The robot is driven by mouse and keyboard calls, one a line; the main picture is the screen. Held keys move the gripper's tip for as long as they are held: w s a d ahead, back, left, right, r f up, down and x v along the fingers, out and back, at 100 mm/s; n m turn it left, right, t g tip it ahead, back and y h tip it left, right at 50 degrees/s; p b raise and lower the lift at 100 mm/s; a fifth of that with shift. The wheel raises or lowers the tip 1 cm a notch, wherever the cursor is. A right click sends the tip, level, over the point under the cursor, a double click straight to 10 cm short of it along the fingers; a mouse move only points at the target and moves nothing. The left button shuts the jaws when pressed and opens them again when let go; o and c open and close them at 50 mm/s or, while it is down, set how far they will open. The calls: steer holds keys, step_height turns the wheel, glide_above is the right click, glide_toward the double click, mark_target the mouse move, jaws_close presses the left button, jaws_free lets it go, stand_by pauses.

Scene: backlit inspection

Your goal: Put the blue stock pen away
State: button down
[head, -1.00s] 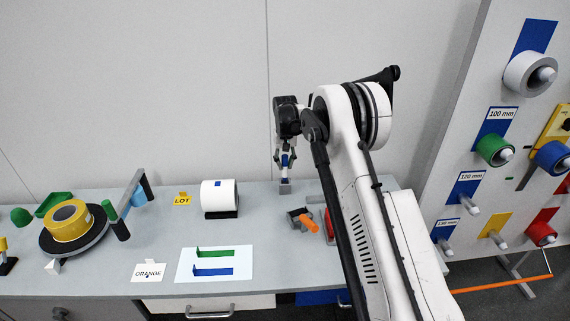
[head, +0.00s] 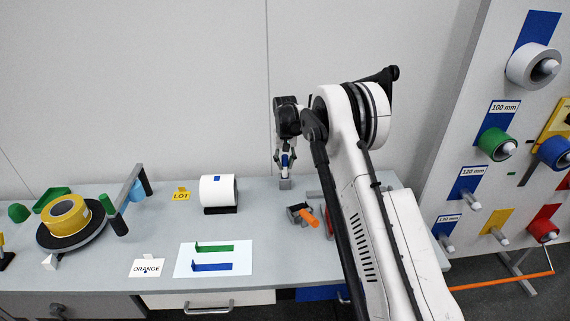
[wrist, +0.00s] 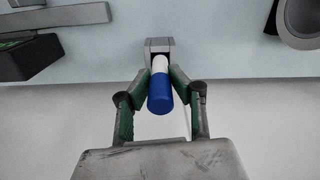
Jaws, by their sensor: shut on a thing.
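The blue stock pen (wrist: 160,97) has a blue body and a white end. My gripper (wrist: 158,92) is shut on it, with a green-padded finger on each side. In the head view my gripper (head: 285,162) points down near the back of the bench, and the pen shows as a small blue patch between the fingers. A small grey block holder (head: 285,184) stands right below it. In the wrist view the pen's white end lines up with the grey block (wrist: 158,45) and covers part of it. I cannot tell how far the end sits inside.
A white roll on a black stand (head: 218,192) stands left of the holder. A grey piece with an orange handle (head: 307,217) lies in front. A yellow tape roll (head: 66,214) sits farther left. A peg board with rolls (head: 505,145) rises at right. The bench between holder and white roll is clear.

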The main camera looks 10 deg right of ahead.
steer(key=shift+f+b, duration=0.45)
steer(key=shift+f, duration=0.2)
steer(key=c, duration=1.5)
jaws_free()
steer(key=shift+r, duration=0.1)
step_height(320, 180, up, 12)
steer(key=shift+f, duration=0.1)
